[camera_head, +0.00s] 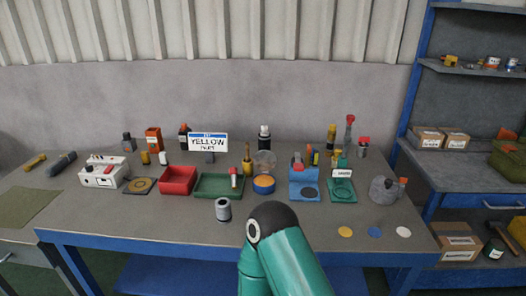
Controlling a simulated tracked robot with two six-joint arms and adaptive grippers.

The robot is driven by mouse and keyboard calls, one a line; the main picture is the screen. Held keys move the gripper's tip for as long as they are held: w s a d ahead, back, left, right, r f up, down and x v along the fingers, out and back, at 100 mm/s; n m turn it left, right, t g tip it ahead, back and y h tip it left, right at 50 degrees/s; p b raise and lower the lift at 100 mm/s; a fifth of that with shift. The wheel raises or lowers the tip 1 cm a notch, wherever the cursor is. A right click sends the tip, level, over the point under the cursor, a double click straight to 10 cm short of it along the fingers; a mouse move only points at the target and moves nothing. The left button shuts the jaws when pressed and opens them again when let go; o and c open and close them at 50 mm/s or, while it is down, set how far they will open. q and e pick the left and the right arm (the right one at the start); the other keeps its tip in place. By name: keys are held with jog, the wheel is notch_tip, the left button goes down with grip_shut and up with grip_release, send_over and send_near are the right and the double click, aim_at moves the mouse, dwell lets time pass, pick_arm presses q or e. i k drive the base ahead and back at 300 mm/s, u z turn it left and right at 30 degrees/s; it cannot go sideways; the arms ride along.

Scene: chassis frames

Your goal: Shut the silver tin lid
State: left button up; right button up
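A round grey disc (263,160) stands upright behind a low round blue container with an orange top (264,184), near the middle of the bench. It looks like a raised lid, but I cannot tell if the two are joined. A small silver-grey cylinder (223,210) stands upright nearer the front edge. A rounded grey vessel (383,190) stands at the right. I cannot tell for sure which of these is the silver tin. A green link of my arm rises from the bottom centre. Neither gripper shows in the view.
The grey bench (165,222) has clear room along its front left. A red tray (178,180) and a green tray (215,186) lie left of the disc. A blue stand (304,190) is to its right. Three small discs lie at front right.

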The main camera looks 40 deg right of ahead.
aim_at(265, 159)
jog(key=z, duration=0.1)
jog(key=k, duration=1.35)
jog(key=z, duration=0.5)
jog(key=i, duration=0.95)
